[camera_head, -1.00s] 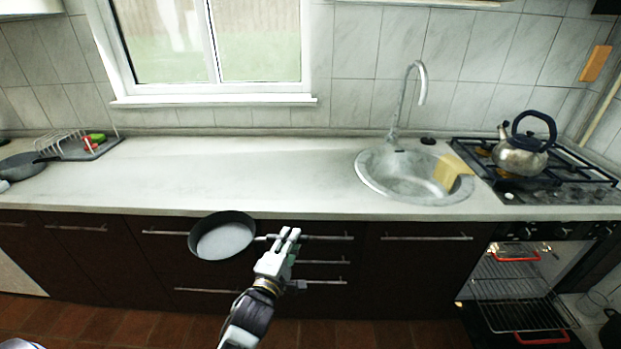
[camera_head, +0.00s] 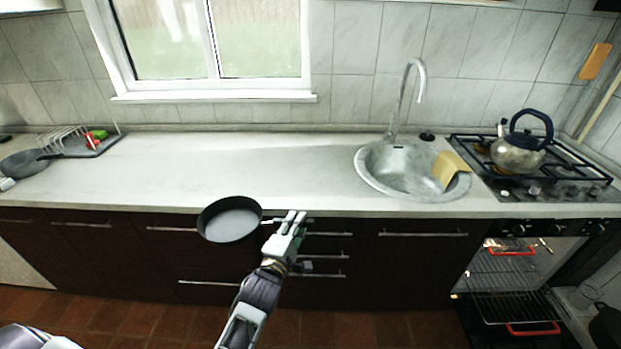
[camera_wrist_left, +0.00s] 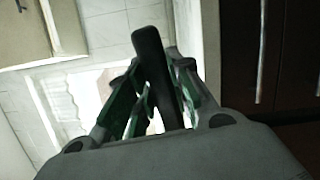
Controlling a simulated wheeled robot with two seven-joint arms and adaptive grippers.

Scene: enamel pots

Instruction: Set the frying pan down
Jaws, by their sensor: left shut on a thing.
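A dark frying pan (camera_head: 230,220) with a grey inside is held at the counter's front edge in the head view, its bowl to the left of my left gripper (camera_head: 291,222). It overlaps the edge in the picture, and I cannot tell how far above or in front of it the pan is. My left gripper is shut on the pan's handle. In the left wrist view the dark handle (camera_wrist_left: 155,75) stands between the fingers of the gripper (camera_wrist_left: 158,95). The pan's bowl is out of that view. My right gripper is not in view.
The countertop (camera_head: 200,170) is clear between the dish rack (camera_head: 82,143) and the sink (camera_head: 385,175). A second pan (camera_head: 22,163) lies at the far left. A yellow sponge-like cloth (camera_head: 451,170) is in the sink. A kettle (camera_head: 519,153) stands on the stove (camera_head: 555,180). The oven (camera_head: 520,265) is open.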

